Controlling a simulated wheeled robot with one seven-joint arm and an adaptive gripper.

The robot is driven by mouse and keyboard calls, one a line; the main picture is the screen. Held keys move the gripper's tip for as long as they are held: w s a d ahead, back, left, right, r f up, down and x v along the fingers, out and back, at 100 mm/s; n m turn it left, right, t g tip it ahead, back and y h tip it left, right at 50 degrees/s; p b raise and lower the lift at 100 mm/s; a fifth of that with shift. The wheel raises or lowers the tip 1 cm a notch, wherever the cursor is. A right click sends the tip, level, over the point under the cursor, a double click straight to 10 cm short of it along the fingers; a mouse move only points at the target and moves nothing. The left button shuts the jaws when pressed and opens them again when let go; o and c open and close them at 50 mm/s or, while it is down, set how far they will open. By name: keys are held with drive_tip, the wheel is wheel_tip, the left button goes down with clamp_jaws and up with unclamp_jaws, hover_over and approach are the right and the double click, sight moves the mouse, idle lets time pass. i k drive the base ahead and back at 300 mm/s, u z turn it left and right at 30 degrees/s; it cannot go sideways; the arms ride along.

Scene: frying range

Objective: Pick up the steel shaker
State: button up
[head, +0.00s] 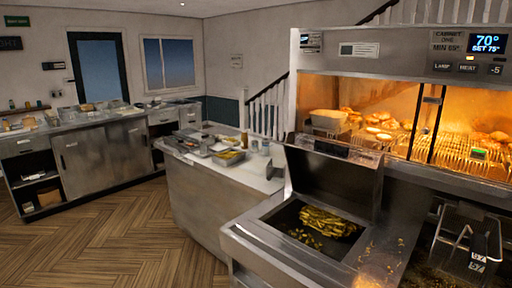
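In the head view, small upright containers stand near the right end of the middle counter (205,187). One is a small greyish cylinder (265,147) that may be the steel shaker. A similar small container (254,146) stands just left of it, and a slim yellowish one (244,139) is further left. They are too small to tell for certain which is the shaker. My gripper is not in view, so nothing shows whether it is open or shut.
Trays (228,157) crowd the middle counter. A fry station (325,222) with a raised steel panel stands in front of its right end. A heated cabinet (400,120) and fryer basket (468,240) are at right. Wooden floor (110,240) is clear at left.

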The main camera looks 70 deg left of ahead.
sight(203, 142)
drive_tip(key=u, duration=2.9)
drive_tip(key=i, duration=0.25)
drive_tip(key=u, duration=1.2)
drive_tip(key=i, duration=2.8)
drive_tip(key=z, duration=0.95)
drive_tip(key=i, duration=0.45)
drive_tip(key=z, duration=0.45)
